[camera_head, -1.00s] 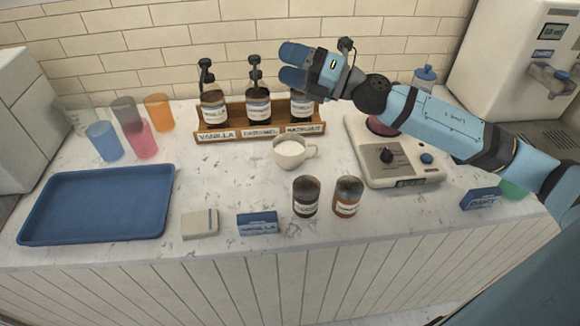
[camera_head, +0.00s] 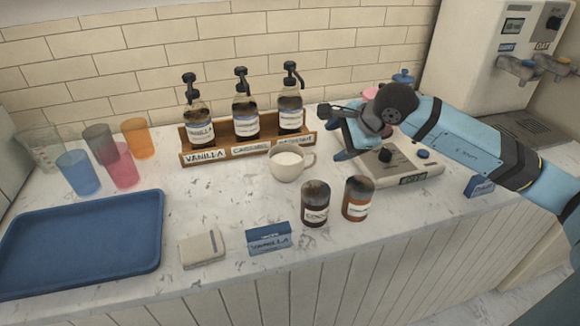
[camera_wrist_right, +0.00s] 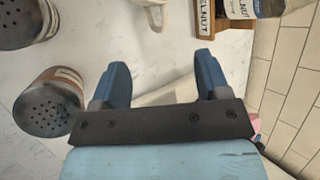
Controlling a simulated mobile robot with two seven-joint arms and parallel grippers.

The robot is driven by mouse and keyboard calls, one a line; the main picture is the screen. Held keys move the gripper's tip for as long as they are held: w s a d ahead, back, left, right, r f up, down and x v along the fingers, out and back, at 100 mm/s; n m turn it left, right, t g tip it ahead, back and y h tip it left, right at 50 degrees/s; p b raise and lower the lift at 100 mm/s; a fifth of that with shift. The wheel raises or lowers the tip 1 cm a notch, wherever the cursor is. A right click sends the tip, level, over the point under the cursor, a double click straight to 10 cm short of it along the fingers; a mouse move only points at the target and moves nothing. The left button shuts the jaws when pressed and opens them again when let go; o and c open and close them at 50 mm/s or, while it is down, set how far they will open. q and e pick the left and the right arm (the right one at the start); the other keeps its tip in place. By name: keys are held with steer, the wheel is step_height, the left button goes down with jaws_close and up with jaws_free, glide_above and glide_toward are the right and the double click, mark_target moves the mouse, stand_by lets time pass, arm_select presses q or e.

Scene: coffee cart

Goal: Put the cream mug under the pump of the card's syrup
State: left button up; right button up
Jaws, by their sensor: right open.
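The cream mug (camera_head: 287,165) stands upright on the counter, in front of the syrup rack (camera_head: 235,150), with its handle to the right. Three pump bottles stand in the rack: vanilla (camera_head: 199,128), a middle one (camera_head: 245,122) and hazelnut (camera_head: 290,116). My left gripper is out of view.
Two shaker jars (camera_head: 315,205) (camera_head: 356,200) stand in front of the mug. A scale-like appliance (camera_head: 408,165) is beside my right gripper. A blue tray (camera_head: 150,250), a folded cloth (camera_head: 201,249) and coloured cups (camera_head: 78,175) are at left. Clear counter lies left of the mug.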

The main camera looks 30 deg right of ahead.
mark_target(312, 152)
steer(key=x, duration=0.6)
steer(key=a+x, duration=0.1)
steer(key=x, duration=0.2)
steer(key=shift+w, duration=0.3)
jaws_close()
